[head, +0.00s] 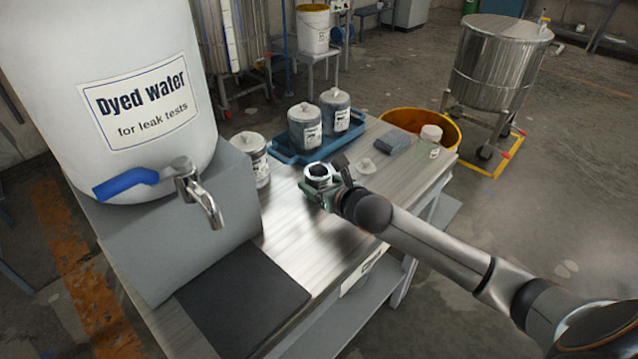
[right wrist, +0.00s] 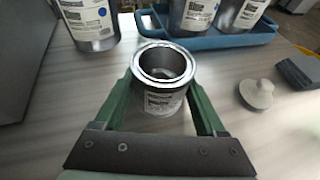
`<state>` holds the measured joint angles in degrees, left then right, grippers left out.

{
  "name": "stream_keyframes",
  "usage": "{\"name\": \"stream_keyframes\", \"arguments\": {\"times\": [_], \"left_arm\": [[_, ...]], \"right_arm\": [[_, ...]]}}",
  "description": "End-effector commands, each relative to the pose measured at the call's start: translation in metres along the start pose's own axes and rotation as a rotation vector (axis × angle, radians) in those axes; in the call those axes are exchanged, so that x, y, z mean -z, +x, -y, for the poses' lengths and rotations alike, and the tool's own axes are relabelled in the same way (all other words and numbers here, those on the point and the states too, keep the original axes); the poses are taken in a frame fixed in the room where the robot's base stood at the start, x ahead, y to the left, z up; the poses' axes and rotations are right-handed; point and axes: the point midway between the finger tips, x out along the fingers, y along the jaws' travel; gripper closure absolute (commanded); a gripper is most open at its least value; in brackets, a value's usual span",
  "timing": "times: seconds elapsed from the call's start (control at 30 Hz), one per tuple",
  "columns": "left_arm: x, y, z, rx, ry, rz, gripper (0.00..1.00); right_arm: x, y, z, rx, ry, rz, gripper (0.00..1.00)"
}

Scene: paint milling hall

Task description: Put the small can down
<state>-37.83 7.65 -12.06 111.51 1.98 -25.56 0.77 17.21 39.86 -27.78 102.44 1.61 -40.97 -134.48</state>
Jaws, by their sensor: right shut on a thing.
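The small can (right wrist: 165,100) is an open, lidless metal can with a printed label and a bare rim. It also shows in the head view (head: 319,171), upright over the steel table (head: 300,245). My right gripper (head: 322,184) is shut on it; in the right wrist view its green fingers (right wrist: 161,98) lie on both sides of the can. The can looks empty inside. Its base is at or just above the table top; I cannot tell whether it touches. My left gripper is not in view.
A blue tray (head: 284,157) with two lidded cans stands behind, with another lidded can (head: 254,160) to its left. A loose pale lid (head: 366,166), a dark cloth (head: 392,142) and a bottle (head: 428,143) lie right. The dyed water tank (head: 150,110) and black mat (head: 243,304) are left.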

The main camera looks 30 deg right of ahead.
Motion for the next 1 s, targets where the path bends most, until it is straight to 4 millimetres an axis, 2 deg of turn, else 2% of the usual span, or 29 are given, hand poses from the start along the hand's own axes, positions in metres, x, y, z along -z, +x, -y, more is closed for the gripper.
{"name": "stream_keyframes", "arguments": {"times": [0.27, 0.3, 0.53, 0.87, 1.0], "left_arm": [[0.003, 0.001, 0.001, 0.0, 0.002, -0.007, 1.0], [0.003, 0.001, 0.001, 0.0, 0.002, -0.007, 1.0], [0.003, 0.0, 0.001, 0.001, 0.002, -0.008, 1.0], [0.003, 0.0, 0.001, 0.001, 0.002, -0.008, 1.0], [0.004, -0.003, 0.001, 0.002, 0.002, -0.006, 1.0]], "right_arm": [[0.0, 0.001, 0.0, 0.0, -0.001, 0.002, 0.82], [0.002, 0.001, 0.0, 0.0, -0.001, 0.001, 0.26], [0.001, 0.001, 0.0, 0.0, 0.0, 0.001, 0.0], [-0.003, -0.002, 0.001, 0.001, 0.0, 0.002, 0.0], [-0.002, -0.017, 0.001, 0.001, -0.002, 0.0, 0.0]]}}
